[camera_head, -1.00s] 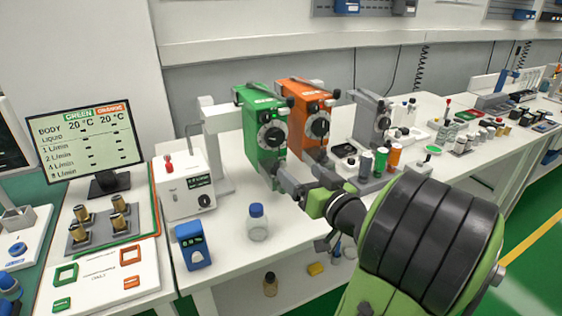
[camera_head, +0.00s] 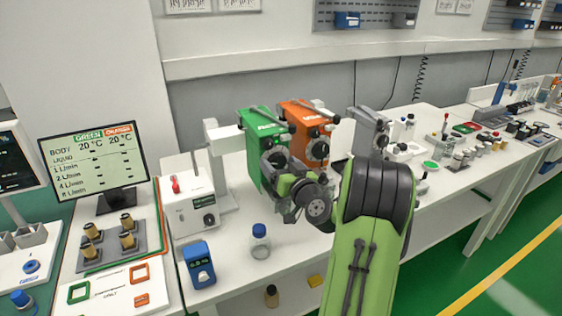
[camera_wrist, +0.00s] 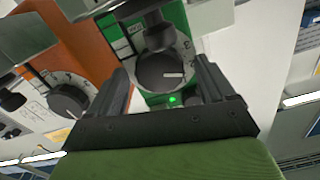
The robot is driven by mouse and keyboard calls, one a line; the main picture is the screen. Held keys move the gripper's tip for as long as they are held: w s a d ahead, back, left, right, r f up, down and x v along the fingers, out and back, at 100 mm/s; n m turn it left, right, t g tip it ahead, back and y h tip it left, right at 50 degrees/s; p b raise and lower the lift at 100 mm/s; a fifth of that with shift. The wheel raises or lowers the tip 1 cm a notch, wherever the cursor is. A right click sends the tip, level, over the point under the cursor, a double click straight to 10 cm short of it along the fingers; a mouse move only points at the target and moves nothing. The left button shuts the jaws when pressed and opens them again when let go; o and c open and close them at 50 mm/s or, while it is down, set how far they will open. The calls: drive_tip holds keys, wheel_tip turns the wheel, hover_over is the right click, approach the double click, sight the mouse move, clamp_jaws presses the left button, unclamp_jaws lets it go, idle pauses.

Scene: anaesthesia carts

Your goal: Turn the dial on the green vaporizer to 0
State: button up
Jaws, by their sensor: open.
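The green vaporizer (camera_head: 262,122) stands on the white bench, left of the orange one. A green light (camera_wrist: 172,100) glows on the body beside the dial. My gripper (camera_wrist: 164,82) is open, one finger on each side of the dial. I cannot tell whether the fingers touch it. The gripper's tips are hidden in the head view.
The orange vaporizer (camera_head: 304,122) stands close beside the green one; its dial (camera_wrist: 68,101) shows in the wrist view. A monitor (camera_head: 95,160) reads 20 °C for green and orange. A blue-capped bottle (camera_head: 260,243) and a blue device (camera_head: 198,266) stand at the bench front.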

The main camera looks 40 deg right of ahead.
drive_tip(key=c, duration=1.1)
drive_tip(key=shift+o, duration=0.2)
drive_tip(key=shift+m, duration=0.4)
drive_tip(key=shift+f+m+b, duration=0.1)
drive_tip(key=shift+m+b, duration=0.45)
drive_tip(key=shift+m, duration=0.45)
drive_tip(key=m, duration=0.3)
drive_tip(key=shift+m, duration=0.3)
drive_tip(key=m, duration=0.3)
drive_tip(key=shift+y, duration=0.3)
drive_tip(key=shift+d+m, duration=0.1)
drive_tip(key=shift+m, duration=1.9)
